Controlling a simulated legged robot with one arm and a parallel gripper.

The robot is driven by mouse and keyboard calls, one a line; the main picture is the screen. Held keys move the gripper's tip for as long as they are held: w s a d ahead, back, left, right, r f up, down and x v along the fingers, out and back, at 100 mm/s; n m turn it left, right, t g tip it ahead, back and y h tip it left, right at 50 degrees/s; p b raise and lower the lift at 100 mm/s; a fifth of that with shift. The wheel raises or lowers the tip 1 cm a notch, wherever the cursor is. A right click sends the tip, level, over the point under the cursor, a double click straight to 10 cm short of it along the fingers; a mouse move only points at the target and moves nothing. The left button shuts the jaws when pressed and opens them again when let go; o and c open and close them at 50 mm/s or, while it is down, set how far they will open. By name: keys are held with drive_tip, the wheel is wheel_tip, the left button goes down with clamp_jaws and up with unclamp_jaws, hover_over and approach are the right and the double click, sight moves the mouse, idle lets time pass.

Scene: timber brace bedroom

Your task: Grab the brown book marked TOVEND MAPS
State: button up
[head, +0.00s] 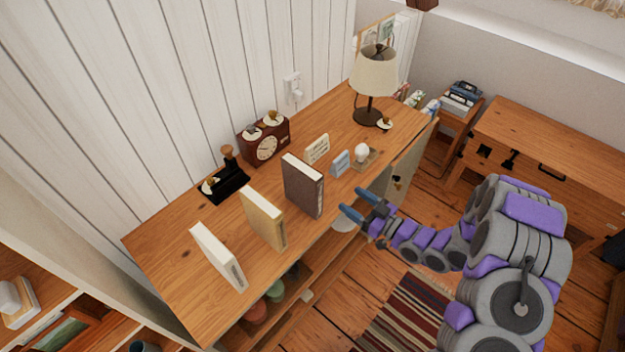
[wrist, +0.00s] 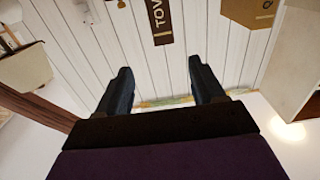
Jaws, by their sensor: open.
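The brown book (head: 303,187) stands upright on the wooden cabinet top, near its front edge, with a pale page edge on top. In the wrist view its dark spine (wrist: 162,24) shows at the top with the letters "TOV"; the rest is cut off by the frame. My gripper (head: 357,203) is open and empty, to the right of the brown book and apart from it. In the wrist view the two dark blue fingers of my gripper (wrist: 160,72) are spread, with the book's spine beyond the gap between them.
A tan book (head: 264,219) and a cream book (head: 218,256) stand left of the brown one, with gaps between. Behind are a clock (head: 266,140) and a small sign (head: 317,149).

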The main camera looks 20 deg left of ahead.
sight(322, 180)
drive_tip(key=x, duration=0.6)
drive_tip(key=b+x, duration=0.1)
drive_tip(key=x, duration=0.2)
drive_tip(key=shift+s+a+f, duration=0.15)
drive_tip(key=shift+s+a, duration=0.1)
drive_tip(key=shift+w+x, duration=0.25)
drive_tip(key=shift+x, duration=0.95)
drive_tip(key=x, duration=0.1)
drive_tip(key=b+x, duration=0.1)
drive_tip(key=x, duration=0.2)
drive_tip(key=shift+s+f, duration=0.15)
drive_tip(key=shift+s, duration=0.15)
drive_tip(key=shift+b+x, duration=0.4)
drive_tip(key=shift+x, duration=0.55)
drive_tip(key=shift+w, duration=0.1)
drive_tip(key=shift+c, duration=0.3)
clamp_jaws()
